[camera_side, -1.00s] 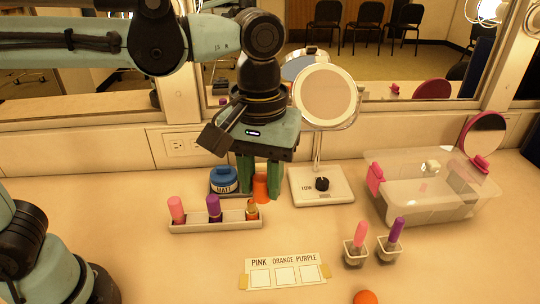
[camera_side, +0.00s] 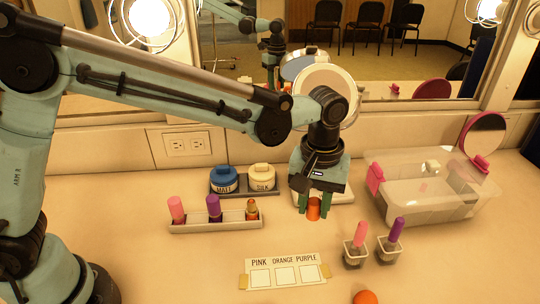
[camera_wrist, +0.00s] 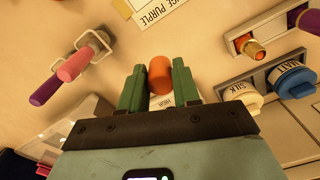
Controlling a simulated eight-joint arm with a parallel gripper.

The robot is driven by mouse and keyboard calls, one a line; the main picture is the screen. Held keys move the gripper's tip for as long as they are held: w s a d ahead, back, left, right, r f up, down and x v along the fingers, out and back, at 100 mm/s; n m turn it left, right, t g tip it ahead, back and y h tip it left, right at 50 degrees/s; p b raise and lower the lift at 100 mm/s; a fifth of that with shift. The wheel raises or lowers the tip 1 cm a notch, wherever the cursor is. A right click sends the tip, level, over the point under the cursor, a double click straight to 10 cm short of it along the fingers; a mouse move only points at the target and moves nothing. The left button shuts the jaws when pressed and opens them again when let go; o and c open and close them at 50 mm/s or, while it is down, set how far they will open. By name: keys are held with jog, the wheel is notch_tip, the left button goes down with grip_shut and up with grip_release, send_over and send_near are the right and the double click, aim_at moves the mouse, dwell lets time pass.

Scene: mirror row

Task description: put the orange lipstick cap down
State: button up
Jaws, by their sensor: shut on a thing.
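The orange lipstick cap (camera_side: 313,209) is between the green fingers of my gripper (camera_side: 314,205), above the table in front of the mirror stand. In the wrist view the cap (camera_wrist: 160,72) sits between the two fingertips of my gripper (camera_wrist: 159,80). The uncapped orange lipstick (camera_side: 252,209) stands at the right end of a white tray (camera_side: 188,228). A pink lipstick (camera_side: 176,209) and a purple lipstick (camera_side: 213,207) stand in the same tray. A card (camera_side: 286,271) labelled PINK, ORANGE, PURPLE has three empty squares.
Blue MATT jar (camera_side: 224,180) and cream SILK jar (camera_side: 262,178) stand behind the tray. A clear bin (camera_side: 415,208) is at right. Two small holders carry pink (camera_side: 360,234) and purple (camera_side: 396,230) sticks. An orange ball (camera_side: 365,297) lies at the front edge.

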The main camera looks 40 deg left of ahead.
jog(key=w+a+f, duration=0.1)
jog(key=w, duration=0.1)
jog(key=w+a+f, duration=0.2)
jog(key=shift+w+a+f, duration=0.15)
jog(key=shift+f, duration=1.95)
jog(key=o, duration=1)
jog(key=shift+f, duration=0.1)
